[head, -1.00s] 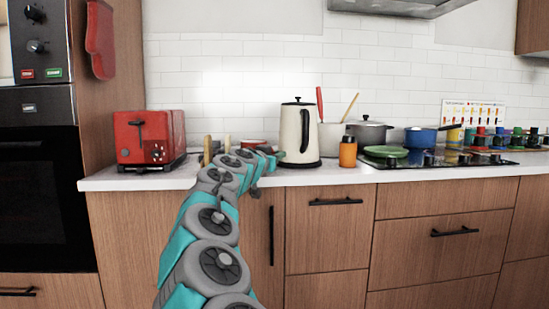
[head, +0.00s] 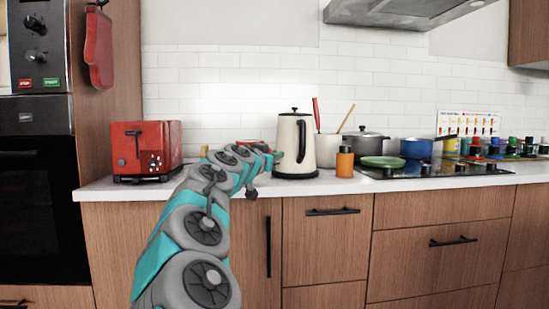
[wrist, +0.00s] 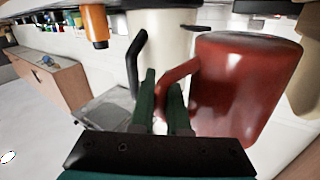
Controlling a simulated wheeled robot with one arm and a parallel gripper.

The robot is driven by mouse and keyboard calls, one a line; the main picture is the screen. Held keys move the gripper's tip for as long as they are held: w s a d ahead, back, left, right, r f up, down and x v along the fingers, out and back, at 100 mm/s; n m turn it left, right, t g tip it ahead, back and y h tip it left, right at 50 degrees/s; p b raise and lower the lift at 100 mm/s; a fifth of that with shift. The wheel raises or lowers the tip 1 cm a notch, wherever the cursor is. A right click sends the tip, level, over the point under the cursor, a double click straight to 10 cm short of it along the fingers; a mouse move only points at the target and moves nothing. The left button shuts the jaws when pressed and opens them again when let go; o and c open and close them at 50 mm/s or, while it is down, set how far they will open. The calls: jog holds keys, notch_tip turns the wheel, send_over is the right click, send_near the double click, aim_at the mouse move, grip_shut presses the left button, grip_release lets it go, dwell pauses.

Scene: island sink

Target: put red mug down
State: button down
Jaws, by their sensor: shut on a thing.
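The red mug (wrist: 245,85) fills the right side of the wrist view, close to the camera. Its handle (wrist: 182,72) reaches left to my gripper (wrist: 164,84). The two dark green fingers are shut on the handle. In the head view my arm covers nearly all of the mug and the gripper, beside the cream kettle (head: 297,150). Whether the mug's base touches the counter cannot be told.
The white counter (head: 110,188) carries a red toaster (head: 146,148) at left. An orange bottle (head: 345,162), a green plate (head: 383,161) and a blue pan (head: 416,149) stand to the kettle's right. Counter room between toaster and kettle is partly hidden by my arm.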

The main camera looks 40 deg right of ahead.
jog(key=s+a+r+b, duration=0.1)
jog(key=s+a, duration=0.6)
jog(key=s, duration=0.2)
jog(key=shift+s, duration=0.35)
